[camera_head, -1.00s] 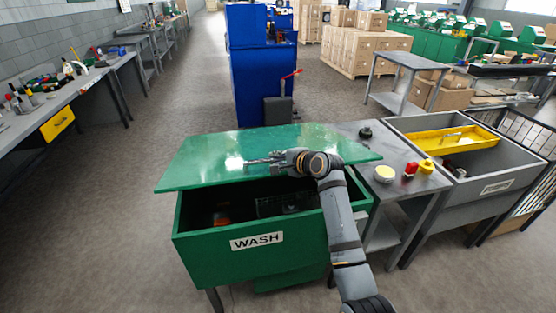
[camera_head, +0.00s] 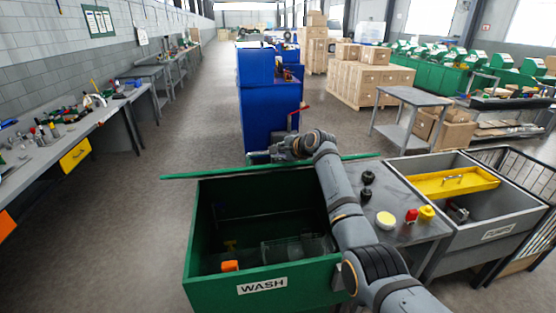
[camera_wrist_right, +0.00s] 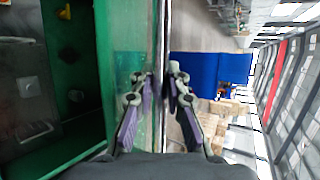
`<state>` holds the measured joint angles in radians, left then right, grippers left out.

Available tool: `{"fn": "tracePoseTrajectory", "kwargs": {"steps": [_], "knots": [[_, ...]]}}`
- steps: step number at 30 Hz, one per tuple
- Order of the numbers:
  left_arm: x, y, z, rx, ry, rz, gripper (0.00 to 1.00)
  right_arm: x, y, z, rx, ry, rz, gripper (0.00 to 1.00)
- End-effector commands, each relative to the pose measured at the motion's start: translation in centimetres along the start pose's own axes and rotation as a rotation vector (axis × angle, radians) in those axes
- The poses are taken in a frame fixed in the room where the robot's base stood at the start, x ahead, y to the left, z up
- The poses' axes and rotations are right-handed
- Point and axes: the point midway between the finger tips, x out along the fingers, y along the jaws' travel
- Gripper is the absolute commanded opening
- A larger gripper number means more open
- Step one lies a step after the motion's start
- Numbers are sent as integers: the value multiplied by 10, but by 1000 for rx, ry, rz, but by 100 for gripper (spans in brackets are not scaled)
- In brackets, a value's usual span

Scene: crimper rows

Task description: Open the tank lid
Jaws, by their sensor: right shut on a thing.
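The green tank (camera_head: 195,235) with the WASH label (camera_head: 262,285) stands in front of me, its inside open to view. Its green lid (camera_head: 215,174) is raised and shows nearly edge-on as a thin strip along the tank's back. My right gripper (camera_head: 256,156) is at the lid's edge, shut on it. In the right wrist view the fingers (camera_wrist_right: 163,78) sit on either side of the edge of the lid (camera_wrist_right: 128,68). An orange thing (camera_head: 230,266) and a clear basket-like thing (camera_head: 290,249) lie in the tank. My left gripper is out of view.
To the right of the tank is a grey table (camera_head: 400,232) with small knobs, a cream disc (camera_head: 386,220) and red and yellow pieces. A grey sink with a yellow tray (camera_head: 455,183) adjoins it. A blue cabinet (camera_head: 268,112) stands behind the lid. Floor at left is clear.

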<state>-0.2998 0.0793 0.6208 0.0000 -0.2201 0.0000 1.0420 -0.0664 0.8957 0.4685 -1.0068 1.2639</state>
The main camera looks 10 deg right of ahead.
Motion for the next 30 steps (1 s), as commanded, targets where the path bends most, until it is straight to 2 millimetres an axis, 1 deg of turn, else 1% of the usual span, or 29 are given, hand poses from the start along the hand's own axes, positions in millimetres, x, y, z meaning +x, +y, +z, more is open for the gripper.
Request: {"fn": "tracePoseTrajectory", "kwargs": {"steps": [1, 3, 13, 14, 16, 26, 30], "knots": [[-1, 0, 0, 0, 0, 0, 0, -1, -4, 0, -1, 2, -5, 0], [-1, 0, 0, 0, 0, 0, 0, 0, -5, -1, 0, 2, -5, 0], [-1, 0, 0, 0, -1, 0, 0, 0, -6, -1, -1, 2, -5, 0], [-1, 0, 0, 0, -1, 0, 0, 0, -6, -1, -1, 2, -5, 15], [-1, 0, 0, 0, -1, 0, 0, 0, -6, -1, -1, 2, -5, 24], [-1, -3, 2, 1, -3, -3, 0, -1, -4, 0, 0, 0, -2, 24], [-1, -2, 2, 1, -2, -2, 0, -14, -4, -1, -2, 1, -4, 24]]}}
